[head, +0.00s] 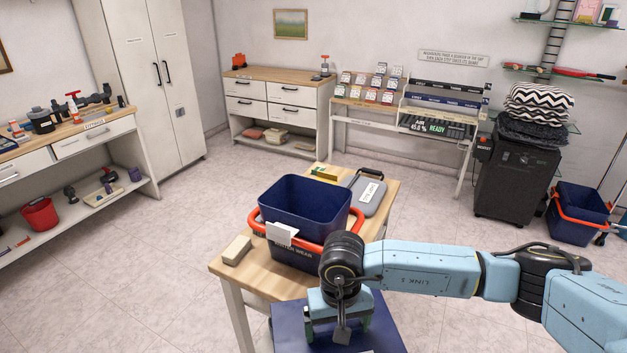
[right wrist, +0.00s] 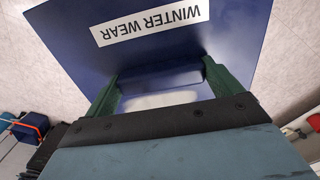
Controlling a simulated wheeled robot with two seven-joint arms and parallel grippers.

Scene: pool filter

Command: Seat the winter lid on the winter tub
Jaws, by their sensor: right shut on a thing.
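The winter tub (head: 305,213) is a dark blue open-topped box with an orange handle. It stands on the small wooden table in the head view, and its front label is partly hidden. The winter lid (head: 388,330) is a flat dark blue panel at the bottom edge of the head view, nearer than the tub and apart from it. My right gripper (head: 341,318) is shut on the lid's raised grip. In the right wrist view the gripper (right wrist: 163,82) has its green fingers either side of that grip, and the lid (right wrist: 240,50) bears a WINTER WEAR label. My left gripper is not in view.
On the wooden table (head: 228,271), a beige block (head: 236,250) lies left of the tub and a grey case (head: 365,194) lies behind it. Another blue tub (head: 577,207) with orange trim stands on the floor at right, beside a black bin (head: 512,185).

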